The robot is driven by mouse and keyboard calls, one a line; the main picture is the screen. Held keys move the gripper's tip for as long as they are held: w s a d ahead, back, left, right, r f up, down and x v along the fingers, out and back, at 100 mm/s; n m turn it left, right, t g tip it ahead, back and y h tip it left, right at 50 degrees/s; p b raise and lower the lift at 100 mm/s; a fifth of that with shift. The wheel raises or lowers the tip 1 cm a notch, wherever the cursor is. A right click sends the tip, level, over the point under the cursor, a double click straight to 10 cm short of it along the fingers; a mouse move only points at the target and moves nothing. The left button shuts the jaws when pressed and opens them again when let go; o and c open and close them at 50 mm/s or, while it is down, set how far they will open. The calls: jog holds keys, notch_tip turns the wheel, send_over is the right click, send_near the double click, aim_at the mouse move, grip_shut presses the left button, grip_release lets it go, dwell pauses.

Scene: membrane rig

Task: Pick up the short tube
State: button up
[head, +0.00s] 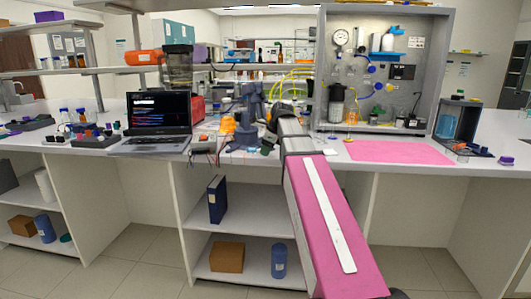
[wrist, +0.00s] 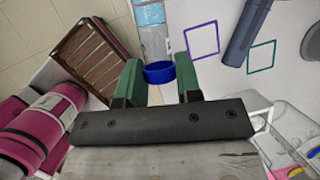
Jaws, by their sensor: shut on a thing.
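In the wrist view my gripper (wrist: 159,74) has two green fingers, one on each side of a short, round blue piece (wrist: 159,71). The fingers are shut on this piece, which looks like the short tube seen near its end. Its lower part is hidden behind the gripper body. In the head view my pink arm reaches over the bench's front edge, and the gripper and the held piece cannot be made out clearly.
In the wrist view a grey-blue tube-like bar (wrist: 246,32) lies on the white surface near purple (wrist: 202,40) and teal (wrist: 261,56) outlined squares. A brown slatted box (wrist: 93,62) is at left. In the head view a laptop (head: 151,123) and pink mat (head: 400,152) flank my arm.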

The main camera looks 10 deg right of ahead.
notch_tip(320, 180, up, 2)
jog(key=shift+r, duration=0.15)
jog(key=s+d, duration=0.2)
jog(key=d, duration=0.3)
jog(key=s+d, duration=0.1)
jog(key=d, duration=0.5)
jog(key=s+d, duration=0.2)
jog(key=d, duration=0.4)
jog(key=shift+s+d, duration=0.1)
jog(key=shift+s, duration=0.2)
